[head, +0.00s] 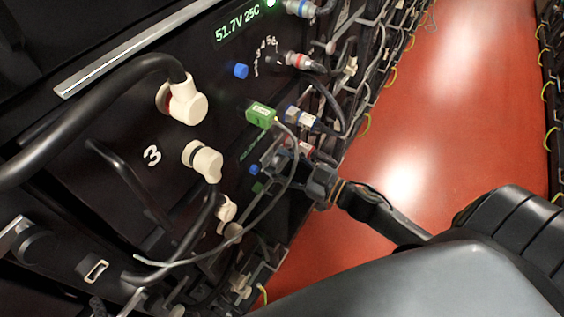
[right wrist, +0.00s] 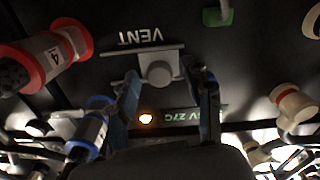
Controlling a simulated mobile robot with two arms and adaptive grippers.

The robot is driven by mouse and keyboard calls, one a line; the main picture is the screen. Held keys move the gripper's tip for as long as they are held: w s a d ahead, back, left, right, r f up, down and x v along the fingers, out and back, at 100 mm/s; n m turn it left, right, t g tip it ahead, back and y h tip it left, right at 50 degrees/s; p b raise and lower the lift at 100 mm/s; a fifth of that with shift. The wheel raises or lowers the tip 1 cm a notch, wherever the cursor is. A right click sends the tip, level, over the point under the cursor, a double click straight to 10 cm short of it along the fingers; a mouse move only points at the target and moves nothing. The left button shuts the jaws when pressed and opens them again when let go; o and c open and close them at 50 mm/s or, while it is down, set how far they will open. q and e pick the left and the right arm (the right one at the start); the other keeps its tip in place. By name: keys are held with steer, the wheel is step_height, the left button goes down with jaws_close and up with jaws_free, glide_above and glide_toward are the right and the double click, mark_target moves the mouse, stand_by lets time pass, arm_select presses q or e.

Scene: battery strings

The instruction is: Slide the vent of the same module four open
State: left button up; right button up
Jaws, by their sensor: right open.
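In the right wrist view, a dark module face appears upside down with the word VENT on it. Below the word is the vent slider (right wrist: 160,69), a grey plate with a round knob. My right gripper (right wrist: 166,85) is open, with one finger on each side of the knob; whether either finger touches it I cannot tell. A red-ringed connector marked 4 (right wrist: 45,62) is at the left. In the head view, my right gripper (head: 292,165) is at the rack face, beyond the module marked 3; the vent cannot be made out there. My left gripper is not in view.
A blue-ringed connector (right wrist: 92,128) sits close to one finger, and a cream connector (right wrist: 293,103) is at the right. The red aisle floor (head: 440,110) is clear.

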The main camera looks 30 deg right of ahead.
mark_target(277, 145)
jaws_close()
steer(key=shift+d, duration=0.1)
steer(key=w+d, duration=0.1)
steer(key=d, duration=0.1)
steer(key=w+d, duration=0.1)
steer(key=shift+w+d, duration=0.15)
steer(key=shift+d, duration=0.2)
steer(key=shift+c, duration=2)
jaws_free()
steer(key=o, duration=0.4)
